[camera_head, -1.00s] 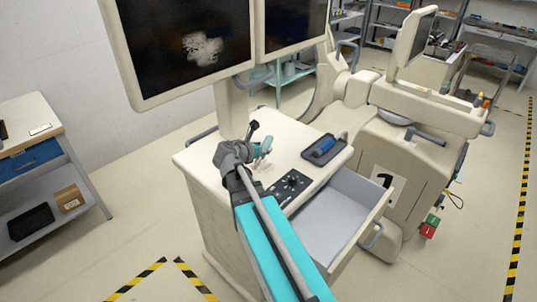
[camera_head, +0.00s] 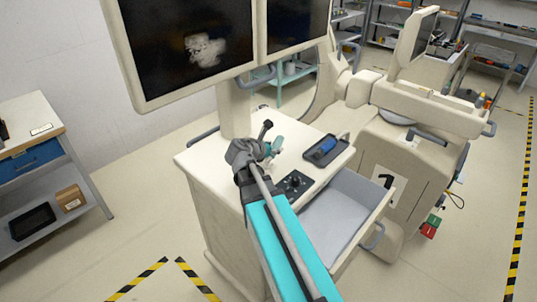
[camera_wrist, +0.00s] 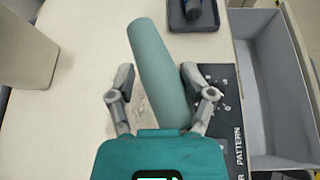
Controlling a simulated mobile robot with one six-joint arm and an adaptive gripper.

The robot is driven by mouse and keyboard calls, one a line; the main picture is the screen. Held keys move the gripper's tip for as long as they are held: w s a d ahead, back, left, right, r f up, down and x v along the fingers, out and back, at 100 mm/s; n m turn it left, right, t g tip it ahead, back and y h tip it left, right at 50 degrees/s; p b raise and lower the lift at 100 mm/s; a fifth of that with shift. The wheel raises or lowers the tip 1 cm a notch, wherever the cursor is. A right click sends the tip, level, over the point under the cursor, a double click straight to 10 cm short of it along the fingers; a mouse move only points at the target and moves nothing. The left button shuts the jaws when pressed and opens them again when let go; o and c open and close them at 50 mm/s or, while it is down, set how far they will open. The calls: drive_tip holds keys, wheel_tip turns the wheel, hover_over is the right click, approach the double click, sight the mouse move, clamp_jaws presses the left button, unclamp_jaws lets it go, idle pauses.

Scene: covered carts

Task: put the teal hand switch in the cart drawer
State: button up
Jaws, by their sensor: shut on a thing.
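The teal hand switch (camera_wrist: 158,72) is a smooth teal cylinder held between the two fingers of my gripper (camera_wrist: 160,92) in the wrist view. It points away from the palm, tilted a little to the left. In the head view the switch (camera_head: 276,145) shows partly at the end of my arm, above the cart top, with my gripper (camera_head: 264,148) hiding part of it. The cart drawer (camera_head: 336,212) is pulled open, with a grey inside that looks empty. In the wrist view the drawer (camera_wrist: 275,95) lies to the right of the gripper.
A dark tray (camera_head: 326,151) with a blue object stands on the cart top (camera_head: 210,160) near the drawer. Two large monitors (camera_head: 185,50) hang over the cart's back. A wheeled machine (camera_head: 410,165) stands to the right.

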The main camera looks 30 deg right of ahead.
drive_tip(key=shift+w+a+y, duration=0.15)
drive_tip(key=shift+a+y, duration=0.1)
drive_tip(key=shift+y, duration=0.05)
drive_tip(key=w+d+f+b, duration=0.1)
drive_tip(key=w+f+b, duration=0.2)
drive_tip(key=w, duration=0.1)
drive_tip(key=w+d+f+b, duration=0.1)
drive_tip(key=w+f+b, duration=0.2)
drive_tip(key=w, duration=0.1)
drive_tip(key=w+d+f+b, duration=0.2)
drive_tip(key=w+f+b, duration=0.1)
drive_tip(key=w, duration=0.1)
drive_tip(key=shift+w, duration=0.3)
idle(0.4)
drive_tip(key=shift+w+d+f+b, duration=0.15)
drive_tip(key=shift+w+f+b, duration=0.3)
drive_tip(key=shift+f+b, duration=1.55)
drive_tip(key=shift+f, duration=0.05)
drive_tip(key=shift+s, duration=0.1)
